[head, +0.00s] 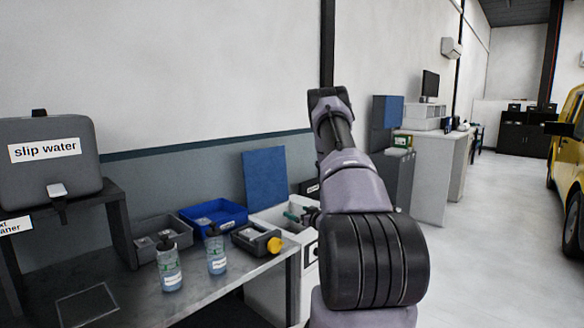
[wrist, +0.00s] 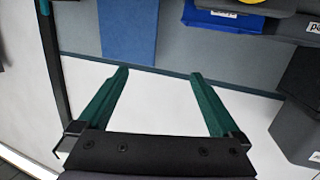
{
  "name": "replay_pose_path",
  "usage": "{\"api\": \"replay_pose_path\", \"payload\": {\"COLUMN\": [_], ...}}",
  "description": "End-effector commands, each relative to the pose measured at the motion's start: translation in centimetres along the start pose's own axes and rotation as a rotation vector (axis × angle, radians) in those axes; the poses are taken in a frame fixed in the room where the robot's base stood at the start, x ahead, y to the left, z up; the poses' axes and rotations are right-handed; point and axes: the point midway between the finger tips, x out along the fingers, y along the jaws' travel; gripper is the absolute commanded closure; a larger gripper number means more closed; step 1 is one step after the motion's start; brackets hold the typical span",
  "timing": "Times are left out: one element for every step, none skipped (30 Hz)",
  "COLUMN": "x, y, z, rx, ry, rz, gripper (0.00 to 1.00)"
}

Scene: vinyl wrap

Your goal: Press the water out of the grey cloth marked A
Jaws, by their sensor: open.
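My gripper (wrist: 158,73) is open in the wrist view, its two green fingers apart with nothing between them. I cannot pick out a grey cloth marked A in either view. A grey tray (head: 146,256) on the bench holds small items with pale labels, too small to read.
A metal bench (head: 200,298) carries two spray bottles (head: 169,268), a blue tray (head: 236,222) and a dark box with a yellow knob (head: 257,240). A tank marked "slip water" (head: 50,175) stands on a raised stand at left. Open floor (head: 480,260) lies right.

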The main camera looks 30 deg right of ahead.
Motion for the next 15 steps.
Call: {"api": "replay_pose_path", "payload": {"x": [0.3, 0.4, 0.6, 0.7, 0.8, 0.9, 1.0, 1.1, 1.1, 1.2, 1.2, 1.2, 1.2, 1.1, 1.1], "y": [0.1, 0.2, 0.3, 0.3, 0.4, 0.5, 0.6, 0.6, 0.7, 0.6, 0.6, 0.7, 0.7, 0.7, 0.6], "z": [-1.2, -1.8, -2.6, -3.2, -3.8, -4.6, -5.2, -5.8, -6.5, -7.2, -7.8, -8.6, -9.2, -9.8, -10.6], "rx": [0.000, 0.001, 0.003, 0.004, 0.006, 0.009, 0.011, 0.012, 0.016, 0.018, 0.021, 0.025, 0.027, 0.031, 0.036], "ry": [-0.003, -0.008, -0.016, -0.020, -0.026, -0.032, -0.038, -0.044, -0.051, -0.056, -0.062, -0.070, -0.075, -0.082, -0.089], "rz": [0.012, 0.021, 0.033, 0.042, 0.051, 0.064, 0.073, 0.081, 0.092, 0.101, 0.109, 0.121, 0.130, 0.138, 0.149], "gripper": [0.00, 0.00, 0.00, 0.00, 0.00, 0.00, 0.00, 0.00, 0.00, 0.00, 0.00, 0.00, 0.00, 0.00, 0.00]}}
